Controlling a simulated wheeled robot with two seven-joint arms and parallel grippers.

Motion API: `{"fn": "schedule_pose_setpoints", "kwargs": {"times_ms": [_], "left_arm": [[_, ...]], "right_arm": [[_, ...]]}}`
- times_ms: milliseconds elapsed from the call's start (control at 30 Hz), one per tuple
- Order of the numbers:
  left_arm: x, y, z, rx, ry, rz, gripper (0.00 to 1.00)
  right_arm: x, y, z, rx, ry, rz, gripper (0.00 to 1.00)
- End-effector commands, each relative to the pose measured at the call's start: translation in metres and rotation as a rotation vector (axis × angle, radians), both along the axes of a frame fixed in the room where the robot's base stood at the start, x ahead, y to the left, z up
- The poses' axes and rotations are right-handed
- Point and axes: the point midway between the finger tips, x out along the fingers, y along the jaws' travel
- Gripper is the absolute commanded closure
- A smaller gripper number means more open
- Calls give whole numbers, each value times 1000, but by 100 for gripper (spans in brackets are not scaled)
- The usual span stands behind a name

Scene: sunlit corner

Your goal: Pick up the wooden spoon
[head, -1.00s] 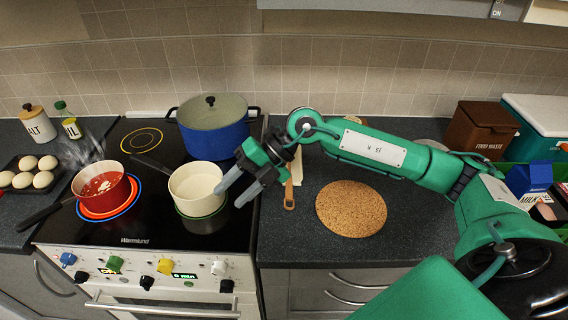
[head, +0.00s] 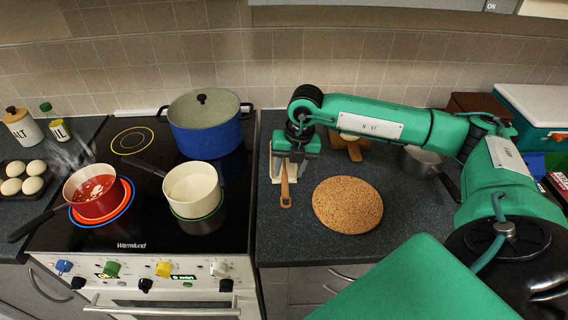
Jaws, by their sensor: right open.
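The wooden spoon (head: 286,190) lies on the dark worktop just right of the hob, its handle pointing toward the front edge. Its far part is hidden under my right gripper (head: 288,172). A pale thing, perhaps a spoon rest, shows around the spoon below the gripper. My right gripper points down over the spoon with its jaws open. I cannot tell how far above the spoon the fingertips are. My left gripper is not in view.
A round cork mat (head: 348,205) lies right of the spoon. A cream pot (head: 194,183), a red pan (head: 95,195) and a blue pot (head: 206,130) stand on the hob (head: 135,220). A grey saucepan (head: 424,160) and a brown wooden item (head: 354,152) lie behind the mat.

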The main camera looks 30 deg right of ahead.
Motion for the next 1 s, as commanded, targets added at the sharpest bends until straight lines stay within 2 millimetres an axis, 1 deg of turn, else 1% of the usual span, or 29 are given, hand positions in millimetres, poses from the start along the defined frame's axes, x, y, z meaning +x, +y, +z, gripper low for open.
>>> {"fn": "schedule_pose_setpoints", "kwargs": {"times_ms": [167,333,400,500,733,767,900,967,1000], "left_arm": [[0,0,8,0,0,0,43],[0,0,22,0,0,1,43],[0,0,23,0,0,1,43],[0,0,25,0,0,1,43],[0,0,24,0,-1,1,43],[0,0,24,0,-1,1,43],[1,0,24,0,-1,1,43],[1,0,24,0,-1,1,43],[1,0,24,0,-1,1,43]], "right_arm": [[1,1,-11,0,2,0,56],[3,2,-35,1,4,2,56],[4,4,-45,1,2,2,56],[5,5,-54,1,0,1,56],[5,5,-56,1,0,1,56],[5,5,-56,1,-1,1,58],[5,5,-56,1,-1,1,86],[5,5,-56,1,-1,1,98],[5,5,-56,1,-1,1,100]]}}
